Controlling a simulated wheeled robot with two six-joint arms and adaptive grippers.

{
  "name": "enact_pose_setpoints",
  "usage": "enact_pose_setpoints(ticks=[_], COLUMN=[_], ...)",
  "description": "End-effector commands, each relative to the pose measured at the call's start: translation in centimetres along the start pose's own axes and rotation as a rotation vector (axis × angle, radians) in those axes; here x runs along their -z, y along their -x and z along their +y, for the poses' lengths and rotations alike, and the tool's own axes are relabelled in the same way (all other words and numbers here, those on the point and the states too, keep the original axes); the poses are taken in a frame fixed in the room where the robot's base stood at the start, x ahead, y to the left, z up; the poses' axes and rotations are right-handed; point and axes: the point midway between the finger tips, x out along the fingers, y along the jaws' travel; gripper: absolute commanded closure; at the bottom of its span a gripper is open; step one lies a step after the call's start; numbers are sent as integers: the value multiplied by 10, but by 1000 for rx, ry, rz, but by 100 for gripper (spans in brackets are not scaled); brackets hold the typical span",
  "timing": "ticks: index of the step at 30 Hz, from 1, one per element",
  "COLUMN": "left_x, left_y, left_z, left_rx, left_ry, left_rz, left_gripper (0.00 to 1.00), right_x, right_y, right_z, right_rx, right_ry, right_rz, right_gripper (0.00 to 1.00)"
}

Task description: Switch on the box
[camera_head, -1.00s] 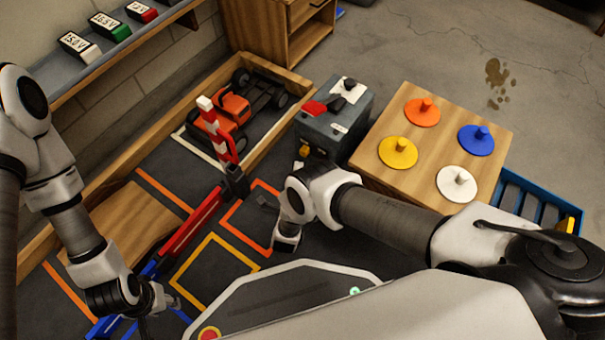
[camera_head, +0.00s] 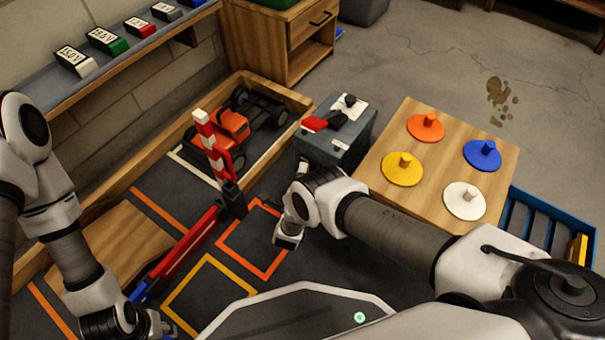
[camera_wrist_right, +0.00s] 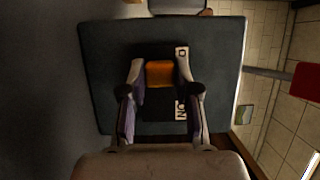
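The box (camera_head: 335,135) is dark grey and stands at the middle, beside the wooden table. Its panel (camera_wrist_right: 220,65) fills much of the right wrist view. An orange switch (camera_wrist_right: 159,72) sits in a dark housing there, with labels "O" above and "ON" below. My right gripper (camera_wrist_right: 161,78) is open, with one finger on each side of the switch. I cannot tell whether they touch it. In the head view the right gripper (camera_head: 302,172) is at the box's near face, and the switch is hidden. My left gripper (camera_head: 155,326) is at the bottom left, partly cut off; its fingers are unclear.
A wooden table (camera_head: 397,130) with coloured discs stands right of the box. A red and white barrier post (camera_head: 210,145) stands left of my right wrist. An orange racecar (camera_head: 230,126) lies behind it, within a wooden border (camera_head: 120,192).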

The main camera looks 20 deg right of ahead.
Motion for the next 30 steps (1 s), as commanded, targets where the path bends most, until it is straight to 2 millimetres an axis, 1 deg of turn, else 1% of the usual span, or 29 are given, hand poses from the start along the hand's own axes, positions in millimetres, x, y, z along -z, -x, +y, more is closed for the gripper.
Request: enact_pose_setpoints(ticks=[5, 7, 12, 13, 16, 21, 22, 23, 24, 30], left_x=[0, 0, -1, -1, -1, -1, -1, -1, -1, -1], left_y=[0, 4, 23, 24, 22, 21, 21, 21, 21, 21], left_z=[0, 0, 0, 0, 1, 1, 1, 1, 1, 1], left_rx=[0, 0, 0, 0, -1, -1, -1, -1, 0, 0], left_ry=[0, 0, -3, -4, -5, -5, -5, -5, -5, -5], left_rz=[0, -1, -3, -3, -3, -4, -4, -4, -4, -4], left_gripper=[61, 61, 61, 61, 61, 61, 61, 61, 61, 61], right_x=[0, 4, 25, 28, 31, 32, 32, 32, 32, 30], right_y=[0, 1, 10, 11, 12, 12, 12, 12, 12, 12], right_z=[0, -2, -4, -4, 0, 1, 1, 1, 1, 0], right_rx=[-1, -1, -3, -3, -1, -1, -1, -2, -2, -1], right_ry=[0, 1, 3, 3, 1, 2, 2, 2, 2, 1], right_rz=[0, 1, 2, 2, 2, 3, 4, 4, 4, 2], right_gripper=[100, 100, 100, 100, 100, 100, 63, 52, 44, 44])
